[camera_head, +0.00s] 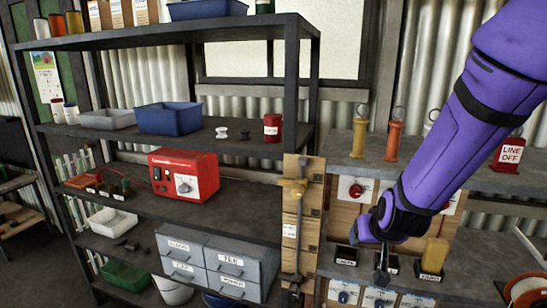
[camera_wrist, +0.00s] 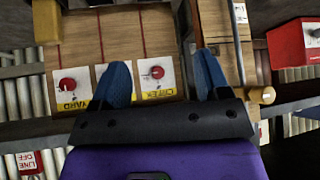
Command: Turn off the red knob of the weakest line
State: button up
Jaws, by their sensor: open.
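A white plate with a red knob (camera_head: 356,190) is on the wooden board left of my arm in the head view. In the wrist view, one red knob (camera_wrist: 157,72) lies between my blue fingers, on a white plate with a yellow label that appears upside down. Another red knob (camera_wrist: 67,86) is on a plate to the left, outside the fingers, with a label that seems to read YARD. My gripper (camera_wrist: 163,62) is open, its fingers spread on either side of the nearer plate; contact cannot be told. In the head view, my gripper (camera_head: 363,234) is partly hidden by my purple arm.
Below the board, a yellow block (camera_head: 434,254) stands on a labelled base. A red LINE OFF tag (camera_head: 510,153) stands on the right shelf. A red power unit (camera_head: 185,175) sits on the left rack.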

jog(key=s+d+r+g, duration=0.1)
jog(key=s+d+r, duration=0.3)
jog(key=s+r, duration=0.6)
jog(key=s+d+r+g, duration=0.1)
jog(key=s+d+r, duration=0.2)
jog(key=s+r, duration=0.7)
jog(key=s, duration=0.3)
jog(key=shift+s+d+n, duration=0.15)
jog(key=shift+d+n, duration=0.15)
jog(key=shift+d, duration=0.1)
